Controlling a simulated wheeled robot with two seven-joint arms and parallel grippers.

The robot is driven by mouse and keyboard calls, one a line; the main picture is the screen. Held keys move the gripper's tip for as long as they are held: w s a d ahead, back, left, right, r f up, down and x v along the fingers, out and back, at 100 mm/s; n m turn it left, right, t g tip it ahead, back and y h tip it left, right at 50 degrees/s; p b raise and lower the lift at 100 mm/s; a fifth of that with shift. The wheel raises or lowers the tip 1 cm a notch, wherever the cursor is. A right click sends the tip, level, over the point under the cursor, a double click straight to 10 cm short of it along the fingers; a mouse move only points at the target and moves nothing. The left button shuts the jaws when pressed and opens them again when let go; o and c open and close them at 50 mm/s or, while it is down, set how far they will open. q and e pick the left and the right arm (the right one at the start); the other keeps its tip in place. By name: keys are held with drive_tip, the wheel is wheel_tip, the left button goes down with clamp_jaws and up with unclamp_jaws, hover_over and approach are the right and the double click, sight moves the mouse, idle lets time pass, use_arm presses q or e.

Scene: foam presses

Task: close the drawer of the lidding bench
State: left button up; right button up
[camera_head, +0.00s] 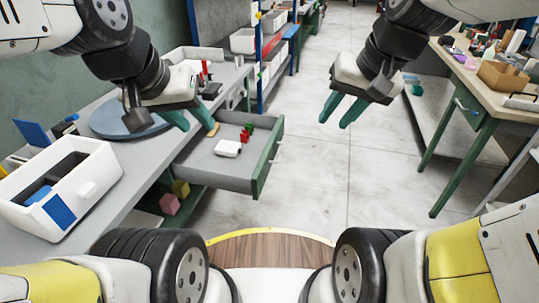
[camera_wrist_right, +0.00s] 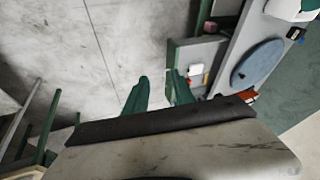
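The lidding bench (camera_head: 112,170) runs along the left side of the head view. Its drawer (camera_head: 195,165) is pulled out, with a grey inside, a green front and a pale handle (camera_head: 278,152). In the drawer lie a white block (camera_head: 228,148) and small red and green items (camera_head: 246,134). My left gripper (camera_head: 196,127) is over the drawer's back part near the bench edge, fingers apart; contact cannot be told. My right gripper (camera_head: 341,112) is open and empty above the floor, right of the drawer front. The right wrist view shows its fingers (camera_wrist_right: 158,90) apart, with the drawer (camera_wrist_right: 208,52) beyond.
A white bin (camera_head: 95,165) and a round blue-grey disc (camera_head: 125,117) are on the bench. Pink and yellow blocks (camera_head: 170,203) are on the shelf below. A wooden table (camera_head: 480,85) with green legs stands right. Floor (camera_head: 345,170) between is clear.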

drive_tip(key=w+f+m+g, duration=0.1)
drive_tip(key=w+f, duration=0.1)
drive_tip(key=w, duration=0.1)
drive_tip(key=w+f+m+g+y, duration=0.1)
drive_tip(key=w+f, duration=0.1)
drive_tip(key=w, duration=0.1)
drive_tip(key=w+a+f+m+g+y, duration=0.1)
drive_tip(key=w+f, duration=0.1)
drive_tip(key=w, duration=0.1)
drive_tip(key=shift+w+a+f+g, duration=0.1)
drive_tip(key=shift+w+f+g, duration=0.05)
drive_tip(key=shift+f+g, duration=0.15)
clamp_jaws()
drive_tip(key=w+f+m+g+y, duration=0.2)
drive_tip(key=w+f+m+y, duration=0.3)
drive_tip(key=w+f, duration=0.6)
drive_tip(key=m+t+y, duration=0.6)
drive_tip(key=m+y, duration=0.2)
drive_tip(key=m, duration=0.4)
approach(261, 180)
drive_tip(key=x, duration=0.6)
drive_tip(key=shift+w+a+f, duration=0.15)
drive_tip(key=shift+w+a, duration=0.2)
